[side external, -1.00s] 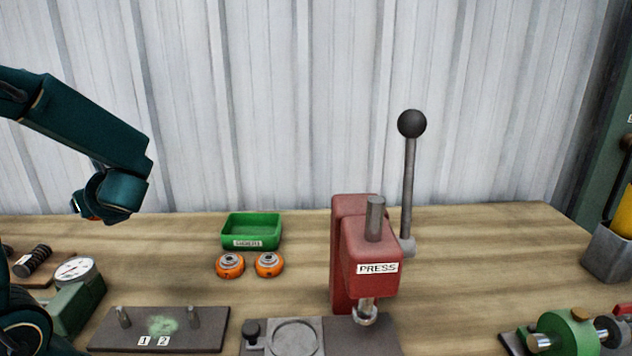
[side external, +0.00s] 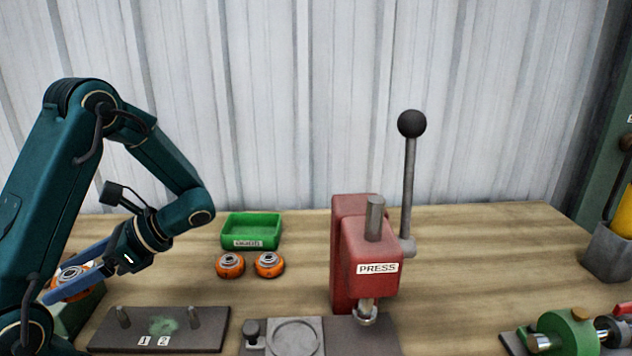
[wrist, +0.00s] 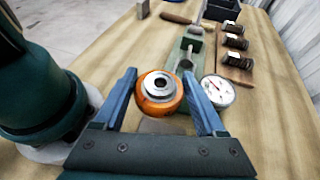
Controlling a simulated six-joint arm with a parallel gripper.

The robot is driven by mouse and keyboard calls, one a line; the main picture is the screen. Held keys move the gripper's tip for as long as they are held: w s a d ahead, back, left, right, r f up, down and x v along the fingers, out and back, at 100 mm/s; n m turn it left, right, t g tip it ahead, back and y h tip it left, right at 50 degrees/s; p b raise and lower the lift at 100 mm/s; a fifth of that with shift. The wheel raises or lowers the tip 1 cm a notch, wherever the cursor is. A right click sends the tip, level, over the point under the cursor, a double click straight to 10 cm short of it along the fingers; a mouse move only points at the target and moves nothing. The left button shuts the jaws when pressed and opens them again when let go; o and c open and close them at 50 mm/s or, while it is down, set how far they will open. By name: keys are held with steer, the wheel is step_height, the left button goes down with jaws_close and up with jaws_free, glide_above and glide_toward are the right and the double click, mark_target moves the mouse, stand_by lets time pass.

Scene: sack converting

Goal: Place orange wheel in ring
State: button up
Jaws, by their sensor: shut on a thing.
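My gripper (side external: 64,284) is shut on an orange wheel (side external: 72,272) with a metal hub, at the far left of the side view, above the green gauge stand. In the wrist view the same wheel (wrist: 158,92) sits between the two blue fingers of my gripper (wrist: 159,76), hub facing the camera. A round ring (side external: 295,338) is set in a grey plate at the bottom centre, left of the press, and looks empty. Two more orange wheels, a left one (side external: 230,265) and a right one (side external: 268,264), stand on the bench in front of the green bin.
A red press (side external: 372,255) with a tall lever stands right of the ring. A dark plate (side external: 195,342) with two upright pins lies between my gripper and the ring. The green bin (side external: 268,243) is behind. A dial gauge (wrist: 218,91) shows beside the held wheel.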

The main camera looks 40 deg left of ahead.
steer(key=w+d+n+t+h, duration=0.2)
steer(key=w+d+n+h, duration=0.1)
steer(key=d+n+h, duration=0.5)
steer(key=w+d+n+t+h, duration=0.1)
steer(key=w+d+n+h, duration=0.3)
steer(key=n+h, duration=0.45)
steer(key=w+d+r+n+t+h, duration=0.1)
steer(key=w+r+n+t+h, duration=0.1)
steer(key=w+r+n+t, duration=0.35)
steer(key=w+r+n+t+h, duration=0.1)
steer(key=w+r+n+t, duration=0.1)
steer(key=w+n+t, duration=0.5)
steer(key=m, duration=0.1)
glide_above(294, 340)
step_height(294, 340, down, 12)
steer(key=shift+f, duration=0.1)
steer(key=shift+f+t, duration=0.25)
steer(key=shift+f, duration=1.7)
